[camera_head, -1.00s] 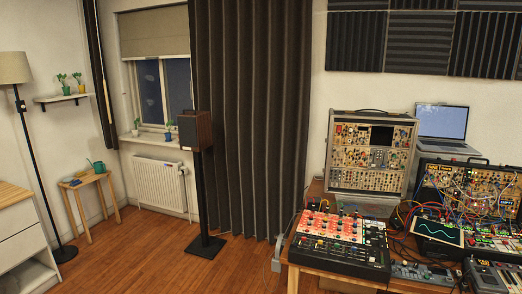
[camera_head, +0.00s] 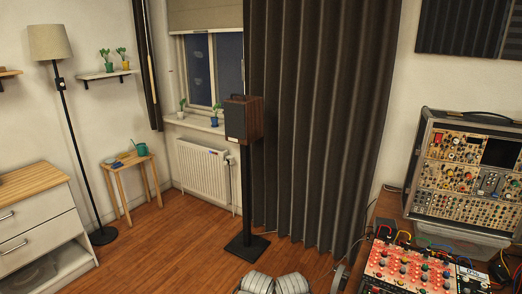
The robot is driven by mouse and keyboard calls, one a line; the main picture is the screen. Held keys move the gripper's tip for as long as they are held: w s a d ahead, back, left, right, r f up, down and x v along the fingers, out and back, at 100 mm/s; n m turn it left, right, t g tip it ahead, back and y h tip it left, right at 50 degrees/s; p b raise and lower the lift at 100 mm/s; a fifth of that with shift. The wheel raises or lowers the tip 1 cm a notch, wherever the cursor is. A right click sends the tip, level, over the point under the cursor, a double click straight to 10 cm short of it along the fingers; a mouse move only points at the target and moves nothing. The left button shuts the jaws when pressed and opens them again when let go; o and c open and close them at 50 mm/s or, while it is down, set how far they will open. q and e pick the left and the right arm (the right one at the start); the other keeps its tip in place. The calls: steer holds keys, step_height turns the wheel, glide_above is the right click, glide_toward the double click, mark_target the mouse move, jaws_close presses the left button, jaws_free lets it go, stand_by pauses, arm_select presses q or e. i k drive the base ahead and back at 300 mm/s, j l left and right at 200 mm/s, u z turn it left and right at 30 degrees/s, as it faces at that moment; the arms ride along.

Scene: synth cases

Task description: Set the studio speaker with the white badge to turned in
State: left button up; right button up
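The studio speaker (camera_head: 243,118) is a dark box with brown wood sides. It stands upright on a tall black stand (camera_head: 246,195) with a square base on the wood floor, in front of the window and the dark curtain. Its dark front faces left and toward me, and its wooden side shows on the right. A small pale mark sits low on its front; it is too small to tell clearly whether this is the white badge.
A radiator (camera_head: 203,172) is behind the stand. A small wooden table (camera_head: 128,160), floor lamp (camera_head: 50,43) and drawer unit (camera_head: 35,225) stand left. A mixer (camera_head: 415,268) and synth case (camera_head: 468,170) are right. Pale rounded shapes at the bottom edge are unclear. Floor left of the stand is clear.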

mark_target(244, 115)
steer(key=i+j, duration=0.1)
steer(key=i, duration=1.7)
